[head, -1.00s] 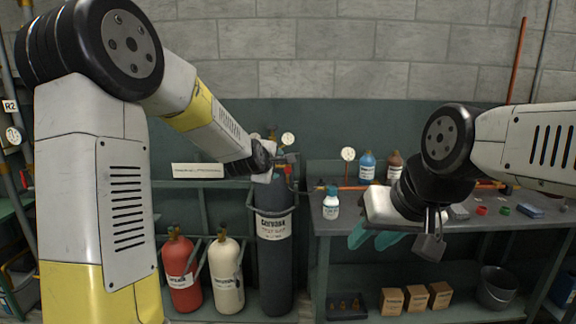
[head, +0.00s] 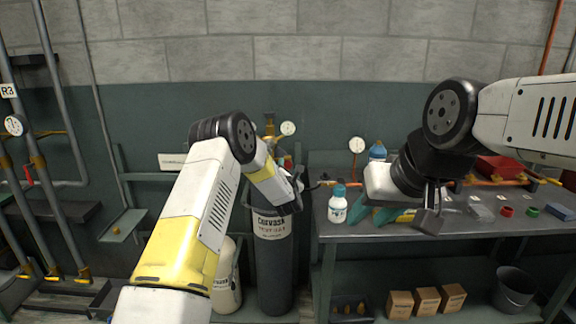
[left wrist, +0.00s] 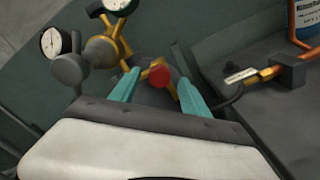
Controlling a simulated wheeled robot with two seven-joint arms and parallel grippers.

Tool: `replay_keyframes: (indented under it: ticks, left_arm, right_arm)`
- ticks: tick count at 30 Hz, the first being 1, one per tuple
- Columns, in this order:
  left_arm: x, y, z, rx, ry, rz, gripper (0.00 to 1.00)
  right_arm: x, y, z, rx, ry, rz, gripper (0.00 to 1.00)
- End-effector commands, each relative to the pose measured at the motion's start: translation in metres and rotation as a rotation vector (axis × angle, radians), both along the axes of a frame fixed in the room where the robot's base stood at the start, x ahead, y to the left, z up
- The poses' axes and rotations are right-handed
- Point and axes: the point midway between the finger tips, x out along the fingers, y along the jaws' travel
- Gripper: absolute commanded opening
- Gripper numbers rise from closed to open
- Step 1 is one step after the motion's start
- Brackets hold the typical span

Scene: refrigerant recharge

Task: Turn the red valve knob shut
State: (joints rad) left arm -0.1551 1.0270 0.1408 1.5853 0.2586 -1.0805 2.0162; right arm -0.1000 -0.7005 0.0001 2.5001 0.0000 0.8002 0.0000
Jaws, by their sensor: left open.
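The red valve knob (left wrist: 159,77) shows in the left wrist view on a brass fitting, beside a brass regulator (left wrist: 103,50) with gauges. My left gripper (left wrist: 158,84) is open. Its two teal fingers stand on either side of the knob, with gaps visible; I cannot tell whether they touch it. In the head view my left gripper (head: 296,186) is at the top of the dark gas cylinder (head: 273,262), and my arm hides most of the valve. My right gripper (head: 378,214) hangs over the workbench with teal fingers; I cannot tell whether it holds anything.
The workbench (head: 460,229) stands right of the cylinder. A cream cylinder (head: 227,280) stands left of the dark one.

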Motion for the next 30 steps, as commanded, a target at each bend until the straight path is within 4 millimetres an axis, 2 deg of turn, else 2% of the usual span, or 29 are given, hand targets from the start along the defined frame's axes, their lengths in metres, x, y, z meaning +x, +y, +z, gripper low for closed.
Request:
replay_keyframes:
  ticks: [3,7,18,20,24,27,30]
  left_arm:
    - [0.018,-0.001,0.0,0.0,-0.002,-0.001,0.54]
    - [0.031,0.0,0.0,0.001,0.0,0.0,0.54]
    - [0.037,0.0,0.0,0.002,0.001,-0.001,0.54]
    - [0.037,0.0,0.0,0.002,0.001,-0.001,0.44]
    - [0.037,0.0,0.0,0.002,0.001,-0.001,0.17]
    - [0.037,0.0,0.0,0.002,0.001,-0.002,0.0]
    - [0.037,0.0,0.0,0.003,0.001,-0.002,0.0]
  right_arm:
    - [0.0,0.0,0.0,0.0,0.0,0.0,0.36]
    - [0.0,0.0,0.0,0.0,0.0,0.0,0.36]
    - [0.0,0.0,0.0,0.0,0.0,0.0,0.36]
    - [0.0,0.0,0.0,0.0,0.0,0.0,0.36]
    - [0.0,0.0,0.0,0.0,0.0,0.0,0.36]
    - [0.0,0.0,0.0,0.0,0.0,0.0,0.36]
    - [0.0,0.0,0.0,0.0,0.0,0.0,0.36]
